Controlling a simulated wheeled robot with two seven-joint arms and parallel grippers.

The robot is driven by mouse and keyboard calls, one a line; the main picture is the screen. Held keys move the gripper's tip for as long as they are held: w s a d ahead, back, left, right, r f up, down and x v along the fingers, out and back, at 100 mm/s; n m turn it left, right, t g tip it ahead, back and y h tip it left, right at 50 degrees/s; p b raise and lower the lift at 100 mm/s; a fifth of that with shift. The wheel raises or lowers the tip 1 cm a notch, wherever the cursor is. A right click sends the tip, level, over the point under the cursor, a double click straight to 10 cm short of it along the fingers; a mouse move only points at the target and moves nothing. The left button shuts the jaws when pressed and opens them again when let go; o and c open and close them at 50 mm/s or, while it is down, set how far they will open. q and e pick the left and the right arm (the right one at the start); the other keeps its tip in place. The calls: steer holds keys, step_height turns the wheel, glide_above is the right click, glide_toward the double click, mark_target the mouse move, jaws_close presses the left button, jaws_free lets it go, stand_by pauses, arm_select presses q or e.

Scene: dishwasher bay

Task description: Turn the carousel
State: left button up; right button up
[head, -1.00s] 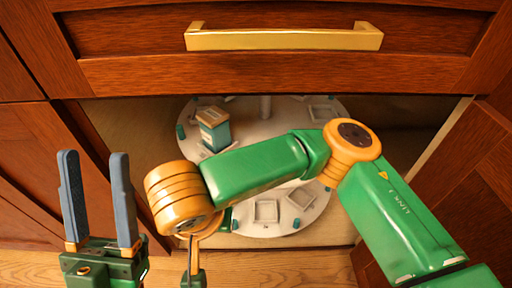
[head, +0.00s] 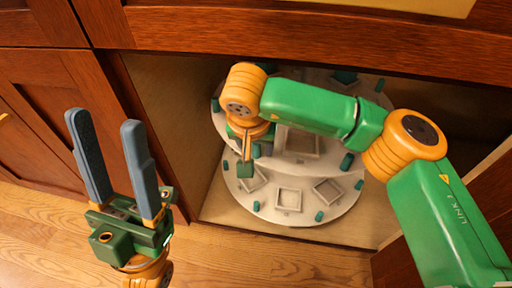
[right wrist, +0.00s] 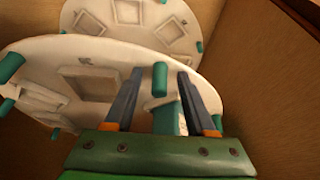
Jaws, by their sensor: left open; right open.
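The carousel (head: 262,203) is a white, round, two-level turntable inside the open cabinet, with square recessed frames and teal pegs around its rims. It also shows in the right wrist view (right wrist: 40,55). My right gripper (right wrist: 160,74) is open over the carousel. A teal peg (right wrist: 160,80) appears between its fingers in the right wrist view; I cannot tell whether they touch it. A teal box (right wrist: 168,118) shows partly behind the fingers. My left gripper (head: 104,118) is open and empty, outside the cabinet.
A wooden drawer front (head: 300,40) overhangs the cabinet opening. The cabinet's side walls (head: 175,110) stand close around the carousel. A door (head: 490,195) is at the right. The wooden floor (head: 270,262) in front is clear.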

jaws_close()
stand_by(1.4)
